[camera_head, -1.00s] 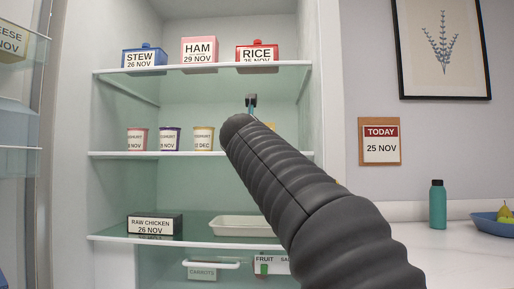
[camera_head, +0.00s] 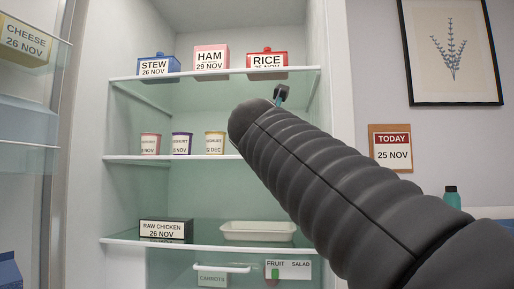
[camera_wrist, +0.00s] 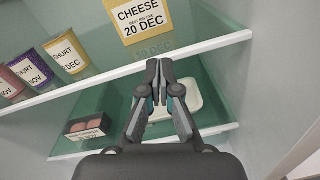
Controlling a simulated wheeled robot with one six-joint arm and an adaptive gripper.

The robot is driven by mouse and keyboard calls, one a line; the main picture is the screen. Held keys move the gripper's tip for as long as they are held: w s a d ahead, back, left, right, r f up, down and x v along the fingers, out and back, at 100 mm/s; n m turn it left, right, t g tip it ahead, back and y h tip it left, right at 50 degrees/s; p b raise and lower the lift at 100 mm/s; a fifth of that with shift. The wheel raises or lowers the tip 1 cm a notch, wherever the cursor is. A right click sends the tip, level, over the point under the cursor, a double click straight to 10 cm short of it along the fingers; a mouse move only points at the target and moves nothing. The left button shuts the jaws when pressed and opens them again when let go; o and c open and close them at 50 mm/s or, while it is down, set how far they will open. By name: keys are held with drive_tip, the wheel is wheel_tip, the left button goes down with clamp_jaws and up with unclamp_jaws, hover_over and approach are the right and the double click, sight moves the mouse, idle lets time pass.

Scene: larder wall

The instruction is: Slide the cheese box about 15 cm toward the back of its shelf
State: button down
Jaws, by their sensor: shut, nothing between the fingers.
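A yellow cheese box (camera_wrist: 143,22) labelled 20 DEC stands on the yoghurt shelf (camera_wrist: 120,73) in the wrist view, near the shelf's front edge. Its top is cut off by the picture's edge. In the head view my arm covers its place. Another yellow cheese box (camera_head: 25,40), with a NOV label, sits in the open door at the far left of the head view. My gripper (camera_wrist: 160,63) is shut and empty, its fingertips overlapping the shelf's front edge below the cheese in the wrist view. It also shows small in the head view (camera_head: 281,95), past my arm.
Yoghurt pots (camera_head: 181,144) stand left of the 20 DEC cheese. Stew (camera_head: 154,67), ham (camera_head: 211,58) and rice (camera_head: 267,60) stand on the shelf above. Raw chicken (camera_head: 165,230) and a white tray (camera_head: 258,231) are below. The fridge's right wall (camera_wrist: 293,50) is close.

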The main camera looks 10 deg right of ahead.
drive_tip(key=w+r+n+p, duration=0.1)
drive_tip(key=w+n, duration=0.2)
drive_tip(key=n, duration=0.4)
drive_tip(key=w+d+r+n+y+p, duration=0.1)
drive_tip(key=w+n, duration=0.3)
drive_tip(key=n, duration=0.4)
drive_tip(key=w+d+r+n+y+p, duration=0.1)
drive_tip(key=w+n, duration=0.3)
drive_tip(key=n, duration=0.3)
drive_tip(key=shift+w+d+n+t, duration=0.1)
drive_tip(key=shift+d+n+t, duration=0.1)
drive_tip(key=shift+n+t, duration=0.15)
drive_tip(key=shift+w+d+p, duration=0.15)
drive_tip(key=shift+w+p, duration=0.3)
drive_tip(key=shift+w, duration=0.25)
drive_tip(key=shift+f, duration=0.1)
